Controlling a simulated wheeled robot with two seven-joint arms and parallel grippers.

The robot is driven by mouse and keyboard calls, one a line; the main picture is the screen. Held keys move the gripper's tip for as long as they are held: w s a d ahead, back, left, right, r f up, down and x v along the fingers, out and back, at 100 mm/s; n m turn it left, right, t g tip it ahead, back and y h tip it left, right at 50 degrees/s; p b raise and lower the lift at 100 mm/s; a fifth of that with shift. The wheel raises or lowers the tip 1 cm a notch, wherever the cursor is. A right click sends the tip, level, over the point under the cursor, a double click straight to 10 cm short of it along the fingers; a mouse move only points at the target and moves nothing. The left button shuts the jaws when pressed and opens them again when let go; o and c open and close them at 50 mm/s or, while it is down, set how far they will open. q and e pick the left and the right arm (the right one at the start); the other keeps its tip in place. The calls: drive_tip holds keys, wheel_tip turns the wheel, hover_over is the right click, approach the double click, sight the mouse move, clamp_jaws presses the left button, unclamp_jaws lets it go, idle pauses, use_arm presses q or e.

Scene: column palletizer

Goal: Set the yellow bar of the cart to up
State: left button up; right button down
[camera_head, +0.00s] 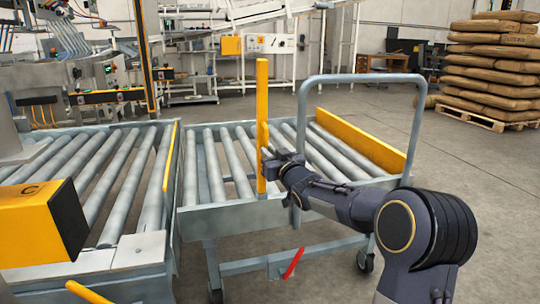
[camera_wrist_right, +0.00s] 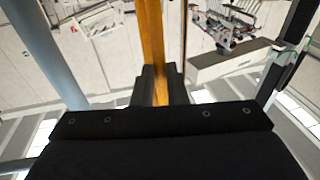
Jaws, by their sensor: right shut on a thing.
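The cart (camera_head: 262,207) is a grey roller frame on castors with a tall grey handle hoop (camera_head: 416,124) on its right. Its yellow bar (camera_head: 262,100) stands upright near the front edge of the cart, its lower end close to the front rail. My right gripper (camera_head: 269,167) comes in from the right and is shut on the lower part of the bar. In the right wrist view the yellow bar (camera_wrist_right: 152,45) runs up between the two dark fingers (camera_wrist_right: 162,88). My left gripper is not in view.
A fixed roller conveyor (camera_head: 120,180) with a low yellow rail stands just left of the cart. A yellow board (camera_head: 360,142) lines the cart's right side. A red pedal (camera_head: 293,263) hangs below. Stacked brown sacks (camera_head: 490,75) stand at the back right. Floor is clear to the right.

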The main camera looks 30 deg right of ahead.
drive_tip(key=c, duration=1.5)
unclamp_jaws()
drive_tip(key=shift+o, duration=0.2)
drive_tip(key=s+p, duration=0.1)
drive_tip(key=s, duration=0.6)
drive_tip(key=shift+s+a+f, duration=0.4)
